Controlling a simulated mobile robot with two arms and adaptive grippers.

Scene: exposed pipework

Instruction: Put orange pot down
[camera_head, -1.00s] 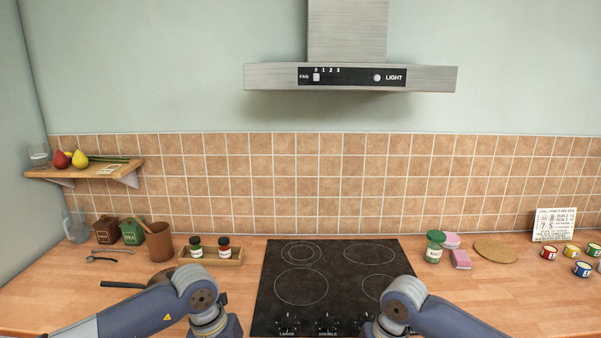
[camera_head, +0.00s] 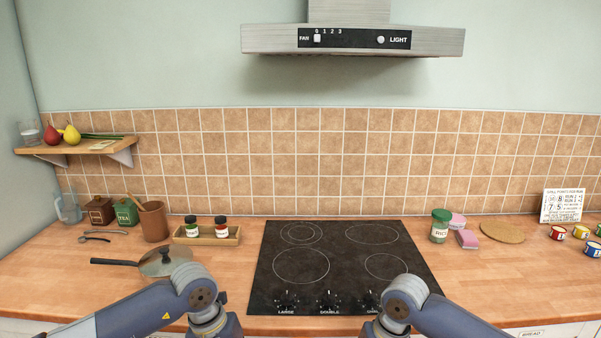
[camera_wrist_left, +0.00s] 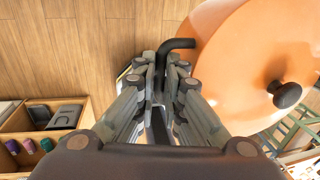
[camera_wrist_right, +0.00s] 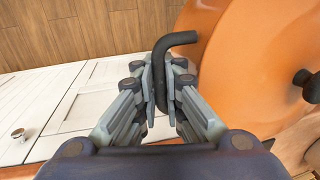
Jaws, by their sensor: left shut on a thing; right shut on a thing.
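The orange pot, lid on with a black knob, shows at the right of the left wrist view (camera_wrist_left: 245,60) and of the right wrist view (camera_wrist_right: 265,50). My left gripper (camera_wrist_left: 160,75) is shut on one black side handle. My right gripper (camera_wrist_right: 160,85) is shut on another black handle of the pot. Wooden floor and white cabinet fronts show behind the pot, so it hangs in front of the counter. In the head view the pot and both grippers are below the frame; only my arms show. The black hob (camera_head: 335,262) is bare.
A green-lidded jar (camera_head: 439,228) and pink sponges (camera_head: 466,239) stand right of the hob. An open drawer (camera_wrist_left: 45,120) shows in the left wrist view.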

